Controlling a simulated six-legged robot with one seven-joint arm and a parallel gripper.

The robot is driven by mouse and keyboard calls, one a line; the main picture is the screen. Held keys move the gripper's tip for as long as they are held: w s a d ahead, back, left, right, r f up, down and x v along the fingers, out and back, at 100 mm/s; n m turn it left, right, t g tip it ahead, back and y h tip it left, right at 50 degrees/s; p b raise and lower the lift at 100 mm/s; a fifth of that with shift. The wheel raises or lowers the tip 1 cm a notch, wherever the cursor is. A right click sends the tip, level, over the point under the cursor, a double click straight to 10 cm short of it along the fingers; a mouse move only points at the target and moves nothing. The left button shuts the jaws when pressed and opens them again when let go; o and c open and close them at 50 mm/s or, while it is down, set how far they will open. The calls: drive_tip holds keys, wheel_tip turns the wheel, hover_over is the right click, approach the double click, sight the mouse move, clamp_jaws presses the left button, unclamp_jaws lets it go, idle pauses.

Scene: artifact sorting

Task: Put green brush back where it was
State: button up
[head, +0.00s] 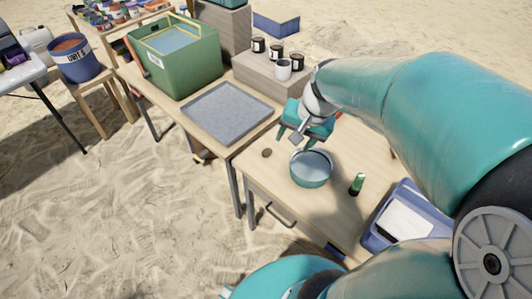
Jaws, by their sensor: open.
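A small green and dark upright object (357,184), which looks like the green brush, is on the light wooden table just right of a teal bowl (309,183). The bowl holds something pale blue, perhaps water. My gripper (311,143) is open, pointing down over or just behind the far rim of the bowl. It is apart from the brush, and nothing shows between its fingers. Its exact height above the table cannot be told.
A small brown lump (266,153) lies left of the bowl. A blue tray (376,237) with a white sheet is at right. Several cups (283,70) stand on a grey block behind. Left are a grey mat (227,111) and a green crate (190,72). Sand surrounds the tables.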

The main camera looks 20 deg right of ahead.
drive_tip(key=s+a+r+n+t+h, duration=0.1)
drive_tip(key=s+a+r+n+t, duration=0.1)
drive_tip(key=s+a+r+n, duration=0.6)
drive_tip(key=a, duration=0.3)
drive_tip(key=shift+a+h, duration=0.15)
drive_tip(key=shift+h, duration=0.15)
drive_tip(key=shift+r, duration=0.1)
idle(0.3)
